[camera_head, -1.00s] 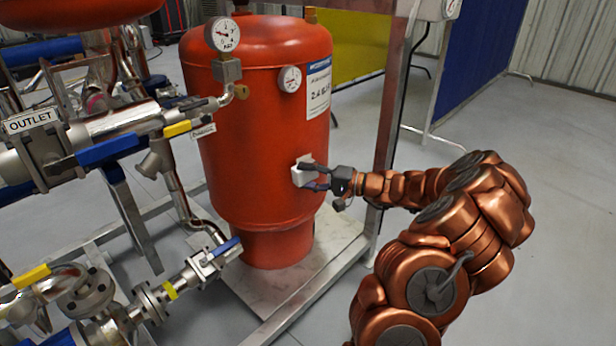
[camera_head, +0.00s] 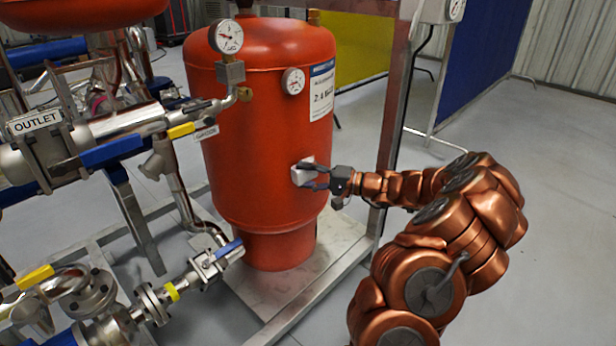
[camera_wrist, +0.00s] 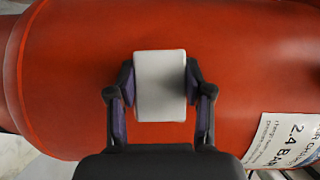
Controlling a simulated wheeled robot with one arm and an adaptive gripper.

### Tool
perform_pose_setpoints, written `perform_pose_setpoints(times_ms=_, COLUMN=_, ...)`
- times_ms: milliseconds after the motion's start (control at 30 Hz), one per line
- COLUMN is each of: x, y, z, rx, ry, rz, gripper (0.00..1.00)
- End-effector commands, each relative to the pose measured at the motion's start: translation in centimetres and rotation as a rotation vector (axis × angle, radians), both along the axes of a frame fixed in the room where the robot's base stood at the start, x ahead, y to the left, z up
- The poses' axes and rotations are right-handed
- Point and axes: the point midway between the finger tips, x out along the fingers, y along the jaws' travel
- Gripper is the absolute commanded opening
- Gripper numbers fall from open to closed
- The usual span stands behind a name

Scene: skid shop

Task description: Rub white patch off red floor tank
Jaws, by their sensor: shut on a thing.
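The red floor tank (camera_head: 262,150) stands upright on a plate in the middle of the head view. It also fills most of the wrist view (camera_wrist: 70,90). My gripper (camera_head: 316,177) is shut on a white block (camera_wrist: 160,86), with one finger on each side of it. In the head view the block (camera_head: 302,174) is at the tank's right-hand side, at or very close to the surface; I cannot tell if it touches. The area behind the block is hidden.
A label (camera_head: 321,90) and two gauges (camera_head: 293,81) are on or by the tank's upper part. Pipes with blue and yellow valve handles (camera_head: 112,150) crowd the left. A metal frame post (camera_head: 395,110) stands just behind my wrist. Open floor (camera_head: 555,150) lies at right.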

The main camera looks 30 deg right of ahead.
Motion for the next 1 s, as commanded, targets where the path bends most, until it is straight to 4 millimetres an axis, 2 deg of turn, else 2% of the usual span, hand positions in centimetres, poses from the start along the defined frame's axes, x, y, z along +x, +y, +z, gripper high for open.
perform_pose_setpoints(times_ms=400, x=0.4, y=-0.2, z=0.0, rx=0.001, ry=-0.001, rz=0.000, gripper=0.18)
perform_pose_setpoints(times_ms=1000, x=0.4, y=-3.9, z=0.0, rx=0.001, ry=0.000, rz=0.001, gripper=0.18)
